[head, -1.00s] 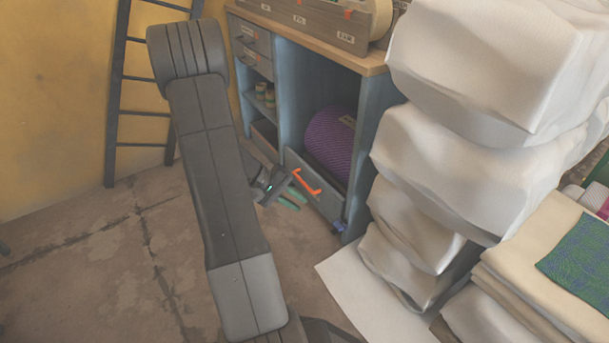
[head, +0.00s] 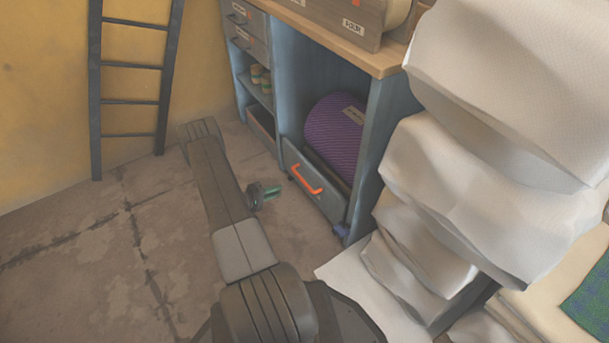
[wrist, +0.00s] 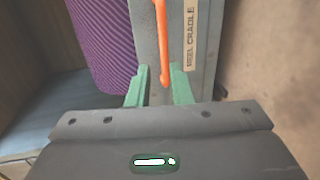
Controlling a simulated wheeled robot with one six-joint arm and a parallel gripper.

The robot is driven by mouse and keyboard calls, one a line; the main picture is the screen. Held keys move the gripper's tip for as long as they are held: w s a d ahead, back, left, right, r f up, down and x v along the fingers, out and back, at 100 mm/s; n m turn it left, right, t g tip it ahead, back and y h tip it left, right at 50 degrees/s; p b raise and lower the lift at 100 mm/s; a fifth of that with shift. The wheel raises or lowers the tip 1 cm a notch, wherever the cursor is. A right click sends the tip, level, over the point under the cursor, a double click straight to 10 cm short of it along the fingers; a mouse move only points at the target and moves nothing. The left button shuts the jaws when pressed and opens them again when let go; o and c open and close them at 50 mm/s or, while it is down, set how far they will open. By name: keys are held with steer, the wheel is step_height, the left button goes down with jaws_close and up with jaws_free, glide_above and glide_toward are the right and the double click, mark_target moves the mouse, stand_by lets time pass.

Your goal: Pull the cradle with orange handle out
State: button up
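The cradle (head: 328,201) is a grey drawer-like tray low in the blue cabinet, with a purple reel (head: 333,132) in it. Its orange handle (head: 307,181) is on the front panel. In the wrist view the panel carries a "REEL CRADLE" label (wrist: 190,35), and the orange handle (wrist: 162,45) runs up from between the fingertips. My gripper (head: 276,190) is left of the handle in the head view, with a gap of floor between them. In the wrist view my gripper (wrist: 160,88) has its green fingers apart, holding nothing.
The blue cabinet (head: 368,150) has small drawers and shelves at left. A stack of white bundles (head: 440,170) stands close to its right. A dark ladder (head: 131,103) leans on the yellow wall. The floor (head: 110,250) at left and front is open.

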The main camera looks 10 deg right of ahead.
mark_target(304, 181)
steer(key=shift+w+f+b+x, duration=0.15)
steer(key=shift+b+x, duration=0.95)
steer(key=shift+x, duration=2.4)
steer(key=shift+w+f+b+x, duration=0.15)
steer(key=shift+b+x, duration=0.9)
steer(key=shift+x, duration=2.4)
steer(key=shift+a, duration=0.2)
steer(key=shift+c, duration=0.2)
jaws_close()
